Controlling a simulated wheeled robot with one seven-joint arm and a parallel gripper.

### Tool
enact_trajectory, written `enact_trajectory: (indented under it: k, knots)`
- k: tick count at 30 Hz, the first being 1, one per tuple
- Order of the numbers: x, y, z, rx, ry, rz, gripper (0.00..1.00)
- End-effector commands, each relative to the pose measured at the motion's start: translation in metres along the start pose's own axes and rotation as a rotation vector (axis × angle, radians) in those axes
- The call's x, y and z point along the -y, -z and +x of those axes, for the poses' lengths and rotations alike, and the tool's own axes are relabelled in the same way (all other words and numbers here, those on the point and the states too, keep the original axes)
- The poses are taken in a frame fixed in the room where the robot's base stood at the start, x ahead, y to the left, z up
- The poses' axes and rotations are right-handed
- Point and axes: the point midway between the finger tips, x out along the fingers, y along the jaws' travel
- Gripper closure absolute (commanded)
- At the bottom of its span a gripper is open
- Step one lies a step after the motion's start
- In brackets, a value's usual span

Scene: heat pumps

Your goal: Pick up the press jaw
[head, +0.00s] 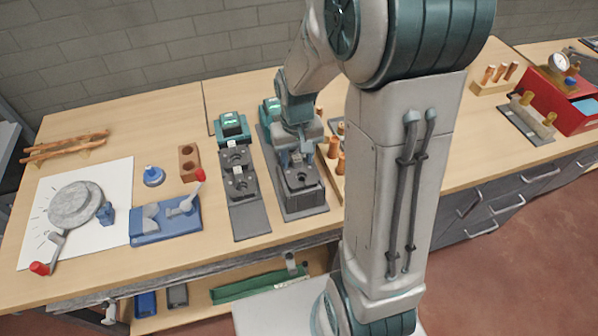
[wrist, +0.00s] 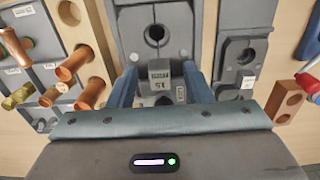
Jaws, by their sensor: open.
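A dark grey press jaw (wrist: 158,80) with a white label that seems to read 15 sits at the middle of the wrist view. My gripper (wrist: 160,72) is open, with its blue fingers on the left and right of this labelled block. I cannot tell whether the fingers touch it. In the head view my gripper (head: 297,160) is low over the right grey tool mat (head: 305,212), and hides part of what lies there. A dark grey piece with a round hole (head: 300,178) shows just in front of the gripper.
A second grey mat (head: 250,222) with similar dark jaws (head: 240,185) lies to the left. Copper fittings (head: 335,147) stand close on the right. A blue clamp tool (head: 165,220) and a white sheet (head: 110,190) lie farther left.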

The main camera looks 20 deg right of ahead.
Motion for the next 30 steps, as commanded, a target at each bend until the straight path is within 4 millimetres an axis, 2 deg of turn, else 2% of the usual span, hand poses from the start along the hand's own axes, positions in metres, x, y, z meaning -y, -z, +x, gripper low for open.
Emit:
enact_trajectory:
  k: [1, 6, 20, 25, 28, 30]
  knots:
    - [0.000, 0.000, 0.000, 0.000, 0.000, 0.000, 0.55]
    - [0.000, 0.000, 0.000, 0.000, 0.000, 0.000, 1.00]
    - [0.000, 0.001, -0.006, -0.004, 0.000, 0.000, 1.00]
    - [0.000, 0.001, -0.023, -0.006, 0.000, 0.000, 1.00]
    - [0.000, 0.001, -0.040, -0.007, 0.000, 0.000, 1.00]
    - [-0.013, -0.002, -0.048, -0.006, -0.001, 0.007, 1.00]
